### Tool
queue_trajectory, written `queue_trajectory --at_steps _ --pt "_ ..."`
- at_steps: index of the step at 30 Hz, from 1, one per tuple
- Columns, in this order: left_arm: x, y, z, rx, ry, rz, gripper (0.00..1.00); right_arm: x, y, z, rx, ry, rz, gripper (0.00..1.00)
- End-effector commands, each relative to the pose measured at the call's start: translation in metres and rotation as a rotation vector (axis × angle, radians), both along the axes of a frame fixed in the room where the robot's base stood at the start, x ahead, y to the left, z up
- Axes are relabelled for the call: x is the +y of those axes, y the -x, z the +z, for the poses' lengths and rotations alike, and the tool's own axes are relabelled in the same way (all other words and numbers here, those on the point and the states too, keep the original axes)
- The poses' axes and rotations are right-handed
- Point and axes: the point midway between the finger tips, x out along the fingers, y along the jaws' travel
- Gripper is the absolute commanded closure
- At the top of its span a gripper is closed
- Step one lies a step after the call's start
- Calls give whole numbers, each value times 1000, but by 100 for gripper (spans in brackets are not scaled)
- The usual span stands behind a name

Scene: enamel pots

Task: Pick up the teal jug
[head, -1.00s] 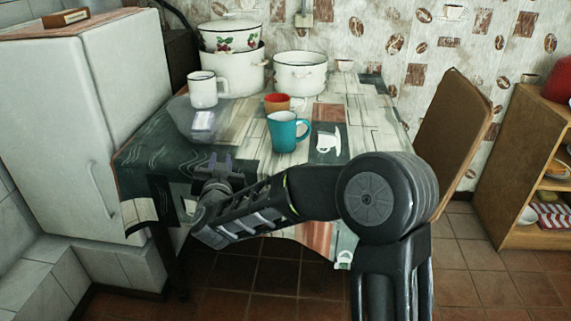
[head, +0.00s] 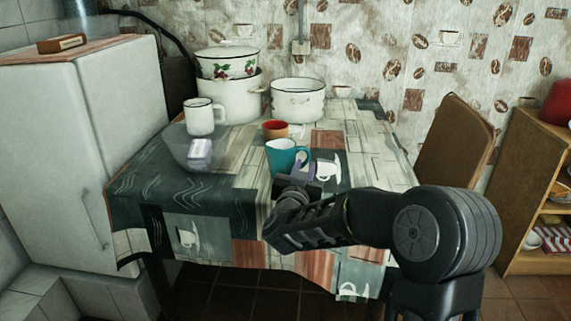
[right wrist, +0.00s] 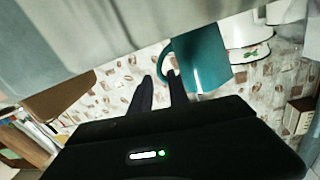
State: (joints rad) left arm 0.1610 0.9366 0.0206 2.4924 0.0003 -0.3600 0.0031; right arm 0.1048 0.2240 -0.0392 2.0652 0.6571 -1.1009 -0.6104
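The teal jug (head: 281,157) stands upright on the table, its handle on the right side. In the right wrist view the teal jug (right wrist: 205,58) appears upside down, with its handle on the left. My right gripper (head: 302,168) is at the near right of the jug, close to the handle. In the right wrist view my right gripper (right wrist: 161,78) is open, its two fingers apart and their tips around or just short of the handle. I cannot tell whether they touch it. My left gripper is not in view.
A red-orange cup (head: 275,130) stands just behind the jug. A clear bowl (head: 180,150) and a white mug (head: 200,118) are to the left. Large enamel pots (head: 298,101) stand at the back. A chair (head: 455,145) is on the right. The table's front is clear.

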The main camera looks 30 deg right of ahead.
Motion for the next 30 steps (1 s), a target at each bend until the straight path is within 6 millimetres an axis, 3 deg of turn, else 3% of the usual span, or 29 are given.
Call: queue_trajectory --at_steps 14,24,30 --pt "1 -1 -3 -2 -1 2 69 -10 -10 -1 0 0 -1 79" --pt "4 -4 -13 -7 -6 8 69 -40 -42 -3 0 0 0 79" --pt "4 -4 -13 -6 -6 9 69 -43 -45 -2 1 -1 1 79"
